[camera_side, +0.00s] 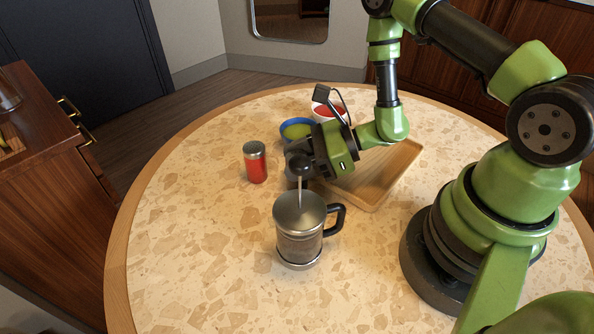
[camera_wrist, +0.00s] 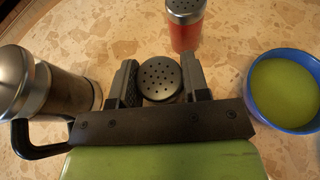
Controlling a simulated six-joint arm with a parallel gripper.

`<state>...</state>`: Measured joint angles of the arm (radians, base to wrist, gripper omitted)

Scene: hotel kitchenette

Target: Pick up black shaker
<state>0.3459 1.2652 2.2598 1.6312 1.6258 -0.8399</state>
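The shaker with a grey perforated cap (camera_wrist: 160,78) stands between the two fingers of my gripper (camera_wrist: 160,82) in the wrist view. Its cap faces the camera, and its body is mostly hidden below the cap and behind the gripper. The fingers flank it closely on both sides; whether they press on it I cannot tell. In the side view my gripper (camera_side: 298,170) is low over the table, behind the knob of the french press, and the shaker is largely hidden there.
A french press (camera_side: 300,228) stands close in front of my gripper. A red shaker (camera_side: 255,162) with a metal cap is to the left. A blue bowl (camera_side: 296,130), a white bowl (camera_side: 327,112) and a wooden tray (camera_side: 372,192) lie behind and right. The table's left side is clear.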

